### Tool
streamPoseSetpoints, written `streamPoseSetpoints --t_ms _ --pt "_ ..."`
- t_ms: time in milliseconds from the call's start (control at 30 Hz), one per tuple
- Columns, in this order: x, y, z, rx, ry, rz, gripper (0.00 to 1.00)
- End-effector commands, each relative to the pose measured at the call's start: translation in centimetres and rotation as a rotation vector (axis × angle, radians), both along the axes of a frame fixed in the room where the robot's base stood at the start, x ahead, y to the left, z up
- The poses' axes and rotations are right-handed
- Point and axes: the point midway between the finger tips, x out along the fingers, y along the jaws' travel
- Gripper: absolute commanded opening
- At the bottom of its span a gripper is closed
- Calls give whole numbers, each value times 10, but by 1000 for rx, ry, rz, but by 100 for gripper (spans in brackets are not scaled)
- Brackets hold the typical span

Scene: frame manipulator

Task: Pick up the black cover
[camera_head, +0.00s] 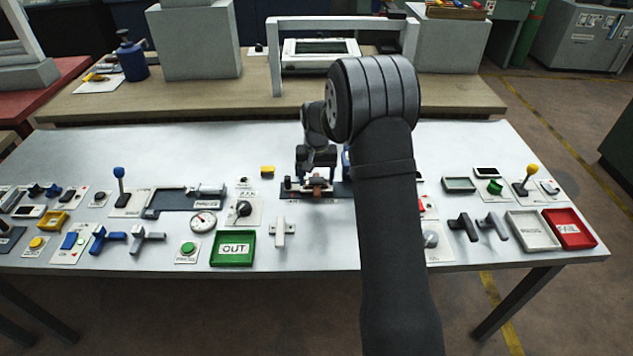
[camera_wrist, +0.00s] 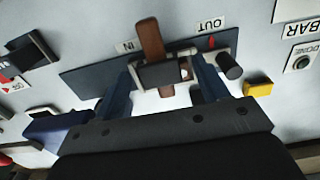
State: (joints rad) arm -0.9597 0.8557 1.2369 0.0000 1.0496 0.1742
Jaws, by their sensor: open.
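My gripper (camera_head: 318,172) is low over a dark fixture plate at the middle of the table. In the wrist view my gripper (camera_wrist: 166,78) is open, with its two dark blue fingers on either side of a small dark block (camera_wrist: 157,77). This block sits on the fixture plate (camera_wrist: 88,79), marked IN and OUT, and a brown bar (camera_wrist: 150,40) crosses it. I cannot tell whether this block is the black cover, nor whether the fingers touch it. A black cylinder (camera_wrist: 230,65) lies at the plate's OUT end. My arm hides part of the fixture in the head view.
A yellow block (camera_head: 267,169) stands left of the fixture. A green OUT tray (camera_head: 233,248) and a grey T-shaped piece (camera_head: 282,232) lie in front. A white tray (camera_head: 533,230) and red FAIL tray (camera_head: 569,228) are at right. The table's rear strip is mostly clear.

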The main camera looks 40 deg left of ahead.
Motion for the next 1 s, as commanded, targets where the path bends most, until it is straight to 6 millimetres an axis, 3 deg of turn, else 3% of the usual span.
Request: streamPoseSetpoints --t_ms 233,467,800,1000 --pt "0 0 -1 1 -1 0 65" --pt "0 0 -1 1 -1 0 20" --pt "0 0 1 1 -1 0 20" --pt "0 1 20 4 -2 0 20"
